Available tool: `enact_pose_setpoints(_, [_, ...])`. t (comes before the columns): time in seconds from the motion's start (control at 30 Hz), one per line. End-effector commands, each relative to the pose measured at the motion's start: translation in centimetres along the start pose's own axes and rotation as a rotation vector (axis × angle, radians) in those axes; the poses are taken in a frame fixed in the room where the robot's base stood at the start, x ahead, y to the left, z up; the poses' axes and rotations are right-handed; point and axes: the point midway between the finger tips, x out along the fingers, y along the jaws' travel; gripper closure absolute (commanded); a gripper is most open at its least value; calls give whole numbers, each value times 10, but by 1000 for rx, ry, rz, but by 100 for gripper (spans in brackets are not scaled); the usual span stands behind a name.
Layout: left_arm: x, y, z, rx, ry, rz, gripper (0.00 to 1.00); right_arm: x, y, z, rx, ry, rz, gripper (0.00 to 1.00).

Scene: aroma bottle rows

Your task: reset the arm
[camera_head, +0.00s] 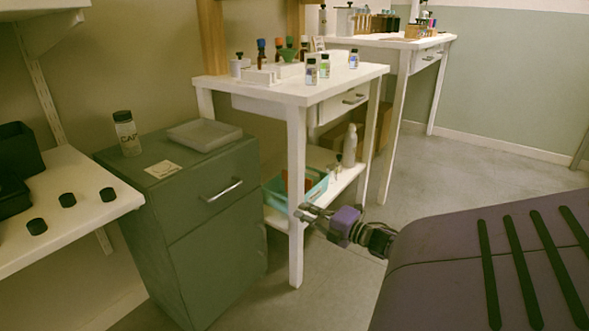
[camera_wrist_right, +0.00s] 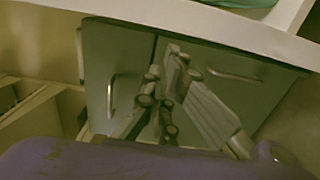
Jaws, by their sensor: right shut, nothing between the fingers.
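My right gripper (camera_head: 305,212) shows in the head view in front of the white table's near leg, below the tabletop. It is shut and empty, with its purple wrist part behind it. The right wrist view shows the same gripper's fingers (camera_wrist_right: 168,100) close together, with the green cabinet (camera_wrist_right: 205,75) beyond them. The purple arm section at the lower right of the head view is mine. My left gripper is not in view.
A white table (camera_head: 300,92) carries several small bottles. Its lower shelf holds a teal bin (camera_head: 318,190). A white bench (camera_head: 88,180) holds black caps. Floor (camera_head: 440,175) is clear at right.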

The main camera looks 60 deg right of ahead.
Motion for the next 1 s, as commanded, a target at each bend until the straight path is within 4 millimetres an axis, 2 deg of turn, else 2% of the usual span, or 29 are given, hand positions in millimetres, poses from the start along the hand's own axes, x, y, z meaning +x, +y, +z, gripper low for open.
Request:
enact_pose_setpoints(0.17, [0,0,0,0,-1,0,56,-10,1,0,-1,0,1,100])
enact_pose_setpoints(0.4, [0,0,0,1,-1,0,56,-10,0,0,7,-1,0,100])
enact_pose_setpoints(0.5, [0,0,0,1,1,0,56,-9,-7,8,71,-38,-34,100])
enact_pose_setpoints(0.57, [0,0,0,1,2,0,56,-3,-14,-1,143,-60,-70,100])
enact_pose_setpoints(0.6, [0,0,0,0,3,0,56,-3,-31,-17,216,-76,-113,100])
enact_pose_setpoints(0.67, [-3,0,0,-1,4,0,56,-20,-62,-41,316,-108,-192,100])
enact_pose_setpoints(0.77, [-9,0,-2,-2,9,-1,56,-60,-110,-84,465,-163,-317,100])
enact_pose_setpoints(0.9, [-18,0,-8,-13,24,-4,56,-131,-161,-147,643,-248,-477,100])
enact_pose_setpoints(0.97, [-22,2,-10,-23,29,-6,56,-164,-176,-174,716,-289,-541,100])
enact_pose_setpoints(1.0, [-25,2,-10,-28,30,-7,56,-187,-185,-193,763,-317,-582,100])
